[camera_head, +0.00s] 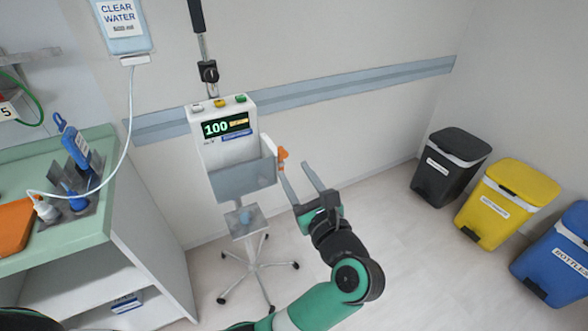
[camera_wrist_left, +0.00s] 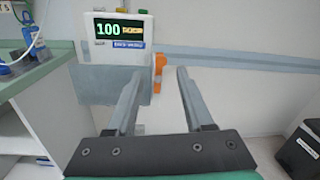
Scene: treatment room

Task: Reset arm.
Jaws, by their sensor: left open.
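My left gripper (camera_head: 305,182) is open and empty, with its two fingers pointing up in front of the wall. It is to the right of the wheeled monitor stand (camera_head: 230,150), near the orange part (camera_head: 282,154) on that stand's side. In the left wrist view my left gripper (camera_wrist_left: 158,85) also shows open, with nothing between its fingers. The monitor stand (camera_wrist_left: 112,60) shows behind the left finger there, its display reading 100. My right gripper is in neither view.
A green-topped counter (camera_head: 95,215) with bottles and an orange item (camera_head: 14,226) stands at the left. A clear water bag (camera_head: 122,25) hangs above it. Black (camera_head: 444,170), yellow (camera_head: 503,205) and blue (camera_head: 555,255) bins stand at the right. The floor between stand and bins is clear.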

